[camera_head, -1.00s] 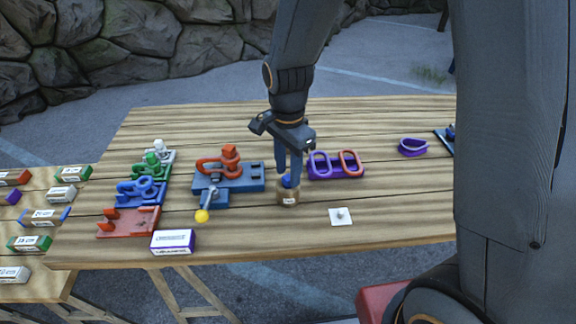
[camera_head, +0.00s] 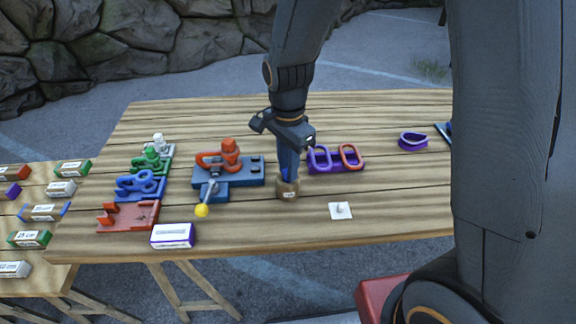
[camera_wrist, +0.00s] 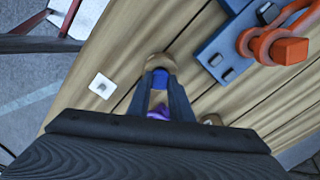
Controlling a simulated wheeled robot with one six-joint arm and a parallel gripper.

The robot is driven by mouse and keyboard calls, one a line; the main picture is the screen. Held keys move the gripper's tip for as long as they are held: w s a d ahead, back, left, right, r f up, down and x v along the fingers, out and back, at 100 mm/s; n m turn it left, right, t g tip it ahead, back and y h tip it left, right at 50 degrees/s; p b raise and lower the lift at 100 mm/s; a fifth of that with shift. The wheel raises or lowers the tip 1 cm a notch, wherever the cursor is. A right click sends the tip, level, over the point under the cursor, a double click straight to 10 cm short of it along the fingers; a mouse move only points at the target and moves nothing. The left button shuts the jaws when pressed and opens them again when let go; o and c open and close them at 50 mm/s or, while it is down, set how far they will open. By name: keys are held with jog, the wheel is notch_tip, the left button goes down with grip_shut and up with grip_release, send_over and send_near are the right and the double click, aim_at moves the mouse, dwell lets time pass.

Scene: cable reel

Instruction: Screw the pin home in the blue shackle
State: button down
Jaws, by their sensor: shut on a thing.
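My gripper (camera_head: 288,180) points down at a small tan pot (camera_head: 288,195) with a white label, near the middle of the table. Its fingers are shut on a blue piece (camera_wrist: 160,77) that shows between the fingertips in the wrist view, at the tan pot (camera_wrist: 160,61). It looks like the blue pin's head; its lower part is hidden. The blue shackle (camera_head: 139,183) appears to be the blue looped piece lying on a blue stand at the left, well apart from my gripper.
An orange shackle (camera_head: 212,161) sits on a blue fixture (camera_head: 240,175) with a yellow-knobbed lever (camera_head: 202,211). A purple tray (camera_head: 336,167) stands right of my gripper. A white card (camera_head: 340,211) and labelled box (camera_head: 172,235) lie in front. The table's right front is mostly clear.

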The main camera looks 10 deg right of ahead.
jog(key=shift+r+p, duration=2.9)
jog(key=shift+r, duration=0.55)
jog(key=shift+f, duration=0.1)
